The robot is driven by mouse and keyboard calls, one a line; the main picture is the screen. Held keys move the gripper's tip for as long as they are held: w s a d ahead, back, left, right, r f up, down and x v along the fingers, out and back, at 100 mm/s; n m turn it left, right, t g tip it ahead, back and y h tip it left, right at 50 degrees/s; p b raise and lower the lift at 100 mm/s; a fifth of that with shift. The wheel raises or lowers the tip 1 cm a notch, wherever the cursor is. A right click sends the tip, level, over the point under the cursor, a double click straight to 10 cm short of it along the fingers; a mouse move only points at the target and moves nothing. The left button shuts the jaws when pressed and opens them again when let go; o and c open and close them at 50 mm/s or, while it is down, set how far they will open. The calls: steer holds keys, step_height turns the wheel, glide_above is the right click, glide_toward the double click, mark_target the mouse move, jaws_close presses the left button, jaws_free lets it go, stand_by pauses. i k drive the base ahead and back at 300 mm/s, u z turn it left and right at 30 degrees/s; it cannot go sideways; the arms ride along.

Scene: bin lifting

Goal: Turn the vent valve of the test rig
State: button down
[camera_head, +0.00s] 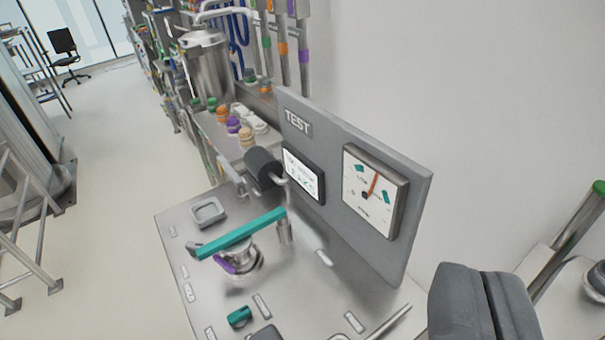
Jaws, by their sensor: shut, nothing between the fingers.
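The test rig has a metal bench top (300,285) and an upright grey panel marked TEST (345,140). The panel carries a small screen (302,174) and a dial gauge (371,192) with an orange needle. A long teal bar handle (240,235) spans a round fitting with a purple part (228,266) under it. A small teal knob (239,317) sits near the front of the bench. I cannot tell which of these is the vent valve. My gripper (487,285) shows at the lower right, shut and empty, apart from the handle and knob.
A dark cylinder (263,167) stands by the panel's left edge. Behind are coloured fittings (233,126) and a metal vessel (209,72). A pipe with a green end (580,220) is at the right.

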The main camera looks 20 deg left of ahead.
mark_target(238, 319)
steer(key=u, duration=0.3)
steer(key=k, duration=0.85)
steer(key=u, duration=0.45)
